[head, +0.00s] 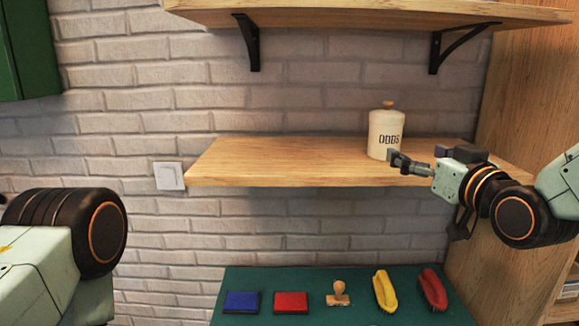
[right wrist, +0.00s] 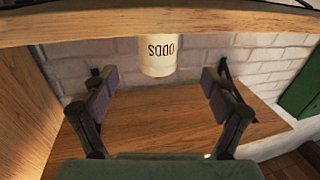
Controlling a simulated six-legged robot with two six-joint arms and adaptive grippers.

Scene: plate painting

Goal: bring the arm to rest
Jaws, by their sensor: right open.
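My right gripper (head: 415,160) is raised in front of the right part of the wooden shelf, beside a cream jar (head: 386,134) marked ODDS. In the right wrist view the two fingers of my right gripper (right wrist: 158,92) stand wide apart with nothing between them. The jar also shows there, upside down, beyond the fingertips (right wrist: 158,56). My right arm (head: 515,215) comes in from the right edge. My left arm (head: 65,245) shows at the lower left, but its gripper is out of view.
The jar stands on the wooden shelf (head: 270,163), with another shelf (head: 350,14) on brackets above. Below, a green mat (head: 260,275) bears a blue pad (head: 242,301), a red pad (head: 291,301), a wooden stamp (head: 338,294), a yellow item (head: 384,290) and a red item (head: 433,289).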

